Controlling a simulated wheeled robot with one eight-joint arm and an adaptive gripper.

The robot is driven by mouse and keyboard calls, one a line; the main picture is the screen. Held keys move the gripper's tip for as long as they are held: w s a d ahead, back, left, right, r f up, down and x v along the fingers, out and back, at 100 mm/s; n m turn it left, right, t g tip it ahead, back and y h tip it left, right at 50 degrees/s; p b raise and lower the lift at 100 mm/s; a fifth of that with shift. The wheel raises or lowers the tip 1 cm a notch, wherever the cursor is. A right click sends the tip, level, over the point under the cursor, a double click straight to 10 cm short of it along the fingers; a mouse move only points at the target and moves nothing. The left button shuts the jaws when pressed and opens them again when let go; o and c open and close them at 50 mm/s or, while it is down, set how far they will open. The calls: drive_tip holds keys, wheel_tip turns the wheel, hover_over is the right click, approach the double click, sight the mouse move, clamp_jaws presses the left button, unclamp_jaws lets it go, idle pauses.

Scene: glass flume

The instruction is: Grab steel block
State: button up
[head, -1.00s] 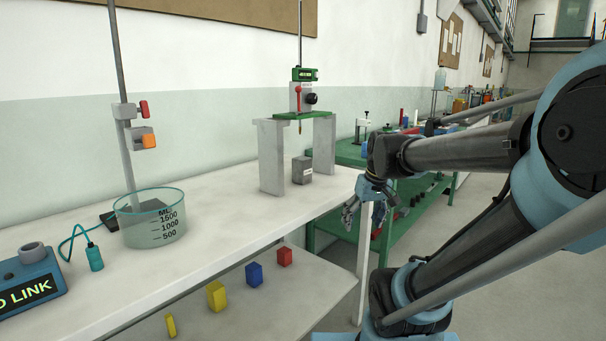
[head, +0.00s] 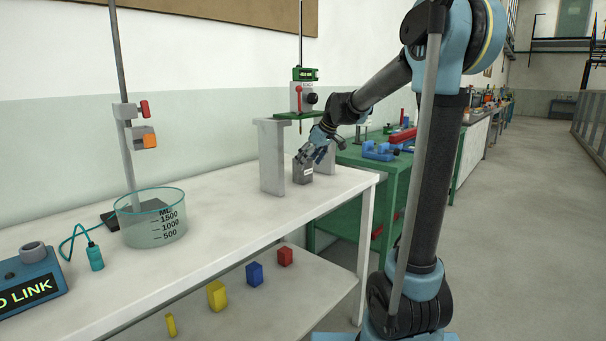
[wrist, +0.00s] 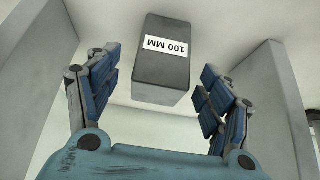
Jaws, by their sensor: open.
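The steel block (head: 303,175) is a dark grey box standing on the white bench, under the green-topped stand. In the wrist view the block (wrist: 162,72) carries a white label reading "100 MM" and lies ahead, between the lines of the two fingers. My gripper (head: 313,154) is at the block's upper right in the head view and hides part of it. In the wrist view my gripper (wrist: 160,92) is open, with blue padded fingers spread wider than the block.
The stand's grey uprights (head: 271,158) flank the block closely; one also shows in the wrist view (wrist: 268,110). A green plate (head: 299,116) bridges them above. A glass beaker (head: 150,228) stands further left on the white bench (head: 225,225). Coloured blocks sit on the lower shelf.

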sight(298, 171)
drive_tip(key=shift+w+a+f, duration=0.15)
drive_tip(key=shift+w+a, duration=0.3)
drive_tip(key=shift+w, duration=0.05)
drive_tip(key=shift+a+x, duration=0.15)
drive_tip(key=shift+x, duration=1.6)
drive_tip(key=shift+a+x, duration=0.1)
drive_tip(key=shift+x, duration=1.65)
clamp_jaws()
